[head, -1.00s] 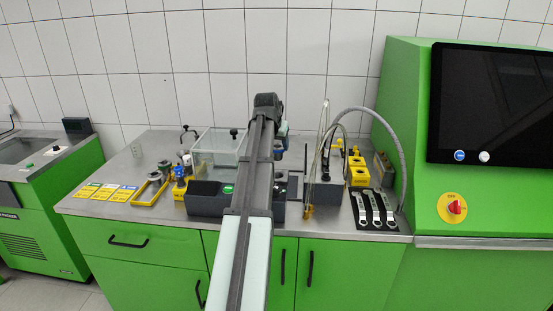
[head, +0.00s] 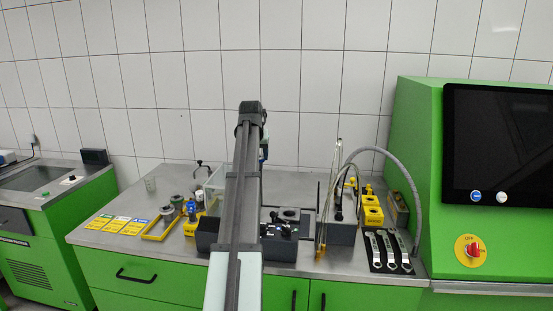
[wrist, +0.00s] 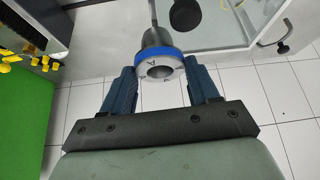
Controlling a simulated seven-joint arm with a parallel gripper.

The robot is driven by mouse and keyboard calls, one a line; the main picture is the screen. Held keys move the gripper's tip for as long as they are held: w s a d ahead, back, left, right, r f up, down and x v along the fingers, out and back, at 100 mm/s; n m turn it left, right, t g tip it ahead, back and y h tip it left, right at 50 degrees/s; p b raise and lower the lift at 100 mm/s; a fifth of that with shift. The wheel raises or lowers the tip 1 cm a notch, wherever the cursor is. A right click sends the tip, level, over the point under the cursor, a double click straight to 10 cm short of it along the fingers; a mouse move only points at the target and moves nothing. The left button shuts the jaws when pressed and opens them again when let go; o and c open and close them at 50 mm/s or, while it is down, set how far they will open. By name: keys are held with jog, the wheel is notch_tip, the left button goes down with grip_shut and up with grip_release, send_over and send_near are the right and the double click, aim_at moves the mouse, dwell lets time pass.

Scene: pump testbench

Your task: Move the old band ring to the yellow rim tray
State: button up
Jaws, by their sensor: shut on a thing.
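In the wrist view my gripper (wrist: 160,72) has its two blue fingers shut on a grey ring with a blue band (wrist: 160,62), one finger at each side. The ring's bore faces the camera and a dark letter shows on its face. In the head view my arm hides the ring and most of the gripper. My gripper is apart from this tray.
A clear box (head: 214,187) stands behind my arm. A dark block fixture (head: 283,235) is right of the arm, with thin upright rods (head: 328,200) beside it. Wrenches (head: 388,250) lie at the right. Coloured labels (head: 117,226) lie left of the tray.

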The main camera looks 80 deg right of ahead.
jog(key=w+n+t, duration=0.2)
jog(key=w+n, duration=0.2)
jog(key=w, duration=1.4)
jog(key=shift+m, duration=0.6)
jog(key=shift+w+a+f, duration=2.65)
jog(key=shift+a+f, duration=0.05)
jog(key=shift+a, duration=0.5)
jog(key=shift+w+a+f, duration=2.7)
jog(key=shift+a+f, duration=0.05)
jog(key=shift+a, duration=0.45)
jog(key=shift+w+a+f, duration=2.65)
jog(key=shift+a+f, duration=0.05)
jog(key=shift+a, duration=0.5)
jog(key=shift+f, duration=1.35)
jog(key=o, duration=1.2)
jog(key=shift+o, duration=0.2)
jog(key=shift+r, duration=0.1)
notch_tip(320, 180, up, 7)
